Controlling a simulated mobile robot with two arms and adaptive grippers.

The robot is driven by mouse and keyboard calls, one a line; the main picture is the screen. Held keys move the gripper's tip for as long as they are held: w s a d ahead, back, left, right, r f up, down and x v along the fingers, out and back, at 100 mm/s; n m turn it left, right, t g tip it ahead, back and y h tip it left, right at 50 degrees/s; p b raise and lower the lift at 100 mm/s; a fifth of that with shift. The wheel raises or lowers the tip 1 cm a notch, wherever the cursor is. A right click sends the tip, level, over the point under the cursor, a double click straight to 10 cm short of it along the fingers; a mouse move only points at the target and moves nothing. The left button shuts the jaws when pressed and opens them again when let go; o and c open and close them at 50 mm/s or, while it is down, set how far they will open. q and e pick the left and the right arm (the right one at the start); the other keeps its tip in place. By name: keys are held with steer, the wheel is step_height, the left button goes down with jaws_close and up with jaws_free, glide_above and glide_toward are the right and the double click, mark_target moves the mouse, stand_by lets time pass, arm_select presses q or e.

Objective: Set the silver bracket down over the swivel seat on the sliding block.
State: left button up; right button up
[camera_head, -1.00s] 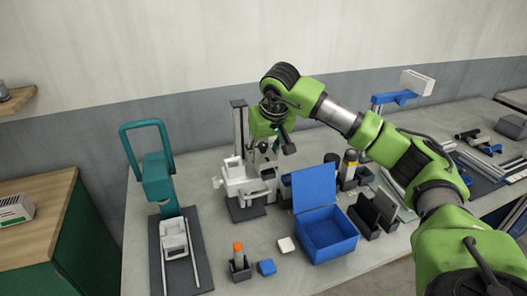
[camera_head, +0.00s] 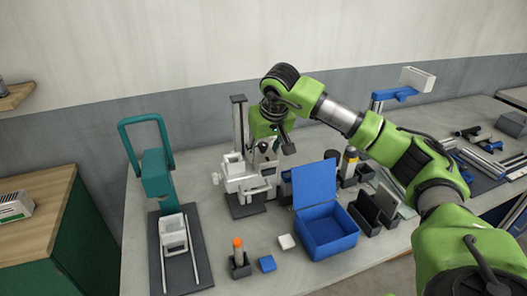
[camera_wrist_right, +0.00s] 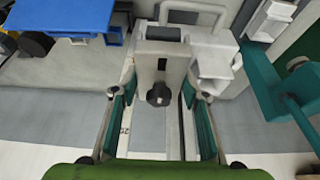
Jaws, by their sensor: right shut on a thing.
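My right gripper (camera_head: 264,150) is beside the dark upright post (camera_head: 239,125). In the right wrist view its teal fingers (camera_wrist_right: 160,98) are shut on the silver bracket (camera_wrist_right: 149,62), a pale grey plate with a black knob in front. The white sliding block (camera_head: 236,184) is on the post, just below the gripper; a white part with a loop handle (camera_wrist_right: 213,48) shows behind the bracket in the wrist view. The swivel seat is not clearly visible. I cannot tell whether the bracket touches the block. My left gripper is out of view.
An open blue box (camera_head: 327,230) stands front right of the post. A teal press (camera_head: 155,175) with a white carriage on rails stands left. A small orange-topped holder (camera_head: 239,262) and small blocks sit in front. Dark upright holders (camera_head: 375,210) are right of the box.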

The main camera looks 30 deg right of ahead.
steer(key=shift+s+a+f, duration=0.1)
steer(key=shift+s+f, duration=0.05)
steer(key=shift+f, duration=0.25)
steer(key=o, duration=1.4)
steer(key=shift+f, duration=0.1)
steer(key=shift+r, duration=0.4)
steer(key=v, duration=1.1)
